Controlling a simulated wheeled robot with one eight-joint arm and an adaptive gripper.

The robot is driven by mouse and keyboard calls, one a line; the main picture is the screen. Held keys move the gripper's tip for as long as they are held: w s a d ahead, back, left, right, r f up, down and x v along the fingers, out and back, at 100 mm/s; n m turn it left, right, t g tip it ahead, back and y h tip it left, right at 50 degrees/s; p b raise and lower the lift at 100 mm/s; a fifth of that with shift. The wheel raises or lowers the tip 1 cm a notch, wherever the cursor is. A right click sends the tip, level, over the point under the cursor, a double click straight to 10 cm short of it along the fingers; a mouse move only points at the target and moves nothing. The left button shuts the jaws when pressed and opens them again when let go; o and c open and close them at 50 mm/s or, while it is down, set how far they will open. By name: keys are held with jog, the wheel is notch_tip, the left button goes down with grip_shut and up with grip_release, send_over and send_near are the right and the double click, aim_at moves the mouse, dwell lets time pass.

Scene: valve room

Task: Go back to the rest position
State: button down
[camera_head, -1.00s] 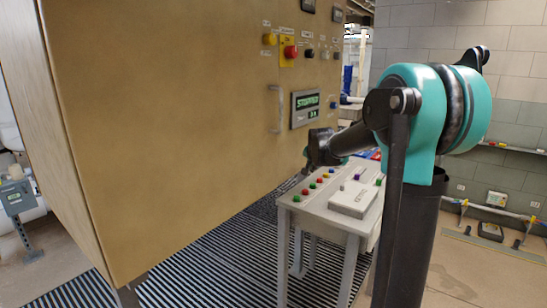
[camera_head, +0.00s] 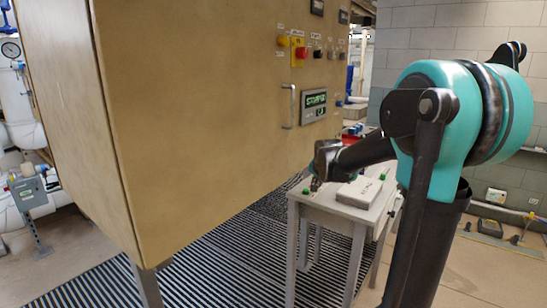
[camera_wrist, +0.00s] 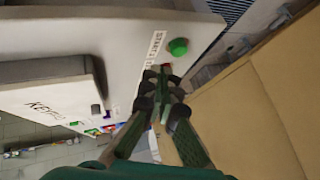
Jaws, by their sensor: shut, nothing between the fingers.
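My gripper (camera_head: 314,184) is shut and empty. In the head view it hangs at the end of my arm over the left part of the grey console (camera_head: 322,207), close to the tan cabinet's front. In the wrist view my gripper (camera_wrist: 166,78) has its fingertips together, with the console's white top beyond and to the left. A green button (camera_wrist: 178,47) shows just past the fingertips. I cannot tell whether the fingers touch the console.
The tan cabinet (camera_head: 190,110) fills the left and centre, with a handle (camera_head: 288,106), a display (camera_head: 313,104) and several knobs and buttons. A raised white box (camera_head: 359,192) sits on the console. Striped grating covers the floor.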

jog(key=s+d+f+n+g, duration=0.1)
jog(key=s+f, duration=0.4)
jog(key=s, duration=0.6)
jog(key=s+f+n+g, duration=0.1)
jog(key=s+f+n, duration=0.3)
jog(key=s, duration=0.7)
jog(key=s+d+f+n+g, duration=0.1)
jog(key=s+f+n+g, duration=0.1)
jog(key=s+f, duration=0.6)
jog(key=s, duration=0.3)
jog(key=shift+s+d+f, duration=0.2)
jog(key=shift+s+d, duration=0.15)
jog(key=shift+s, duration=0.05)
